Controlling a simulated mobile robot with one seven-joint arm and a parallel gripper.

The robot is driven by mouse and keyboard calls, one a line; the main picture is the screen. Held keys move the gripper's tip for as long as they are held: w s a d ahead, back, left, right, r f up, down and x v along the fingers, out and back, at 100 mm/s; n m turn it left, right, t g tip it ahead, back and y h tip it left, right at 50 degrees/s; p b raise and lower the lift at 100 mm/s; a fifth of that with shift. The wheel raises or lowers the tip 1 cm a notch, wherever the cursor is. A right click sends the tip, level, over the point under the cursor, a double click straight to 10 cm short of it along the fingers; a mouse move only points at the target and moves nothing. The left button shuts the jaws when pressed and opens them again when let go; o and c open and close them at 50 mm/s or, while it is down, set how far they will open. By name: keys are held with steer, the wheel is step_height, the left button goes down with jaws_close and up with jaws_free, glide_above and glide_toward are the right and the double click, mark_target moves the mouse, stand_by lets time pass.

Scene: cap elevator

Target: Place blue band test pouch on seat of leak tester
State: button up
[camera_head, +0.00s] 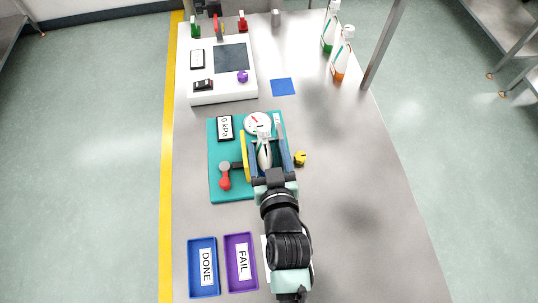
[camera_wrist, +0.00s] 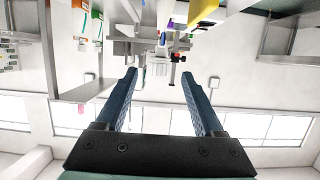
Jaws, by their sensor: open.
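The leak tester (camera_head: 218,190) is a teal base with a round gauge (camera_head: 257,123), a "0 kPa" display, a yellow bar and a red-knobbed lever (camera_head: 225,180). A white pouch with a pale cap (camera_head: 265,155) shows over the tester, between my fingers as seen from above; its band colour cannot be made out. My gripper (camera_head: 266,145) reaches over the tester's right part with its two blue fingers apart. In the wrist view my gripper (camera_wrist: 160,76) is open with nothing clearly held between the fingers. The tester's seat is hidden by my fingers and the pouch.
Blue DONE (camera_head: 193,265) and purple FAIL (camera_head: 231,275) trays lie at the near left. A white machine (camera_head: 222,95) stands behind the tester. Pouches with green (camera_head: 328,42) and orange (camera_head: 339,73) bands stand by a post (camera_head: 382,45). The table's right side is clear.

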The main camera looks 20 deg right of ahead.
steer(key=w+a+r+n+t+y, duration=0.1)
steer(key=w+a+r+t, duration=0.15)
steer(key=r, duration=0.75)
steer(key=w+a+r+t, duration=0.1)
steer(key=w+r+t, duration=0.15)
steer(key=r, duration=0.75)
steer(key=w+a+r+n+t+y, duration=0.1)
steer(key=w+a+r, duration=0.15)
steer(key=r, duration=0.75)
steer(key=s+a+r+t, duration=0.2)
steer(key=s+r, duration=0.1)
steer(key=r, duration=0.6)
steer(key=s+a+r+t+y, duration=0.1)
steer(key=s+a+r+t, duration=0.2)
steer(key=r, duration=0.7)
steer(key=s+a+r+n+t+y, duration=0.1)
steer(key=s+r, duration=0.3)
steer(key=r, duration=0.6)
steer(key=shift+s+a+t, duration=0.35)
steer(key=shift+a+t, duration=0.35)
steer(key=shift+a, duration=0.1)
